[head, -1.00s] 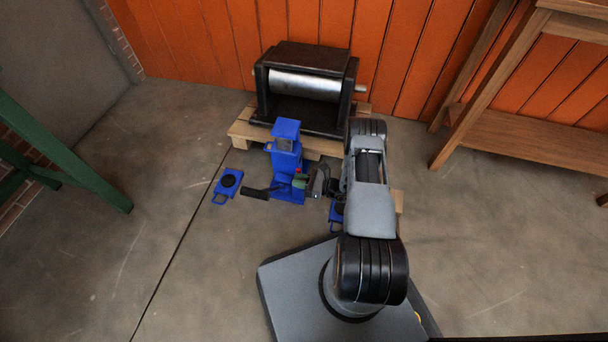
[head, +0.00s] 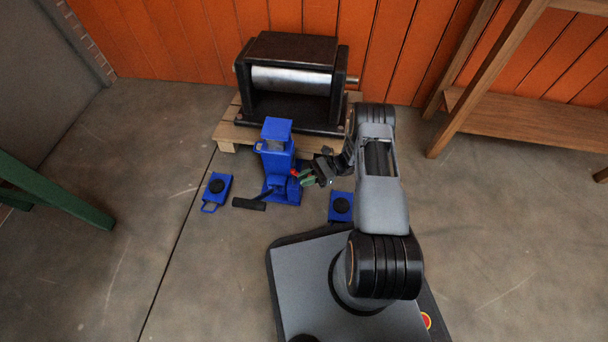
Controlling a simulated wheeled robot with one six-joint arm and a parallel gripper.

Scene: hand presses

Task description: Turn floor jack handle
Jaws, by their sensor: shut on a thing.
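The blue floor jack (head: 275,160) stands upright in front of the wooden pallet. Its black lever (head: 249,204) sticks out low to the left of its base. A small red part (head: 295,172) shows at the jack's right side. My gripper (head: 302,176) reaches this side from the right, with green at its fingers. It is shut at the red part, which seems to be what it holds. The fingers hide some of the contact, and the detail is small.
A black press with a steel roller (head: 292,81) stands on the pallet (head: 228,133) behind the jack. Small blue pads lie on the floor, one left (head: 217,187) and one right (head: 341,207). A wooden bench (head: 520,125) stands right, a green leg (head: 60,197) left.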

